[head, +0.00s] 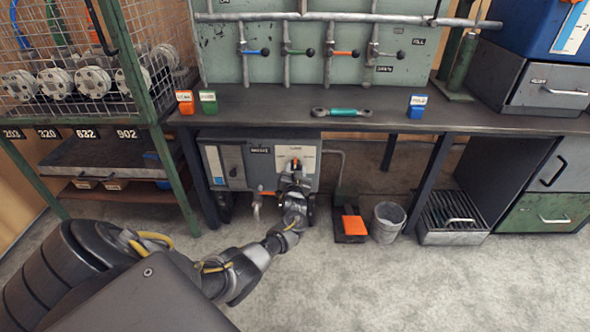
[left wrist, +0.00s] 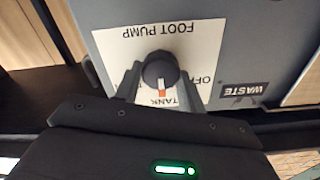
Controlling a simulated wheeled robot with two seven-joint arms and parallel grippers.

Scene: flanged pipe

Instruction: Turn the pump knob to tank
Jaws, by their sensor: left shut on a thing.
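The pump knob (left wrist: 160,70) is a round dark knob on a white label plate (left wrist: 205,45) that shows upside down in the left wrist view. The plate reads FOOT PUMP, with OFF to the right and TANK below the knob. The knob's orange and white pointer points down at TANK. My left gripper (left wrist: 160,84) is shut on the knob, a finger on each side. In the head view the left gripper (head: 294,178) reaches the front of the grey pump box (head: 232,165) under the bench. My right gripper is not in view.
The bench top (head: 270,104) overhangs the box, and a dark bench leg (head: 198,178) stands left of it. An orange foot pedal (head: 353,225) and a grey bucket (head: 388,218) stand to its right. The floor in front is clear.

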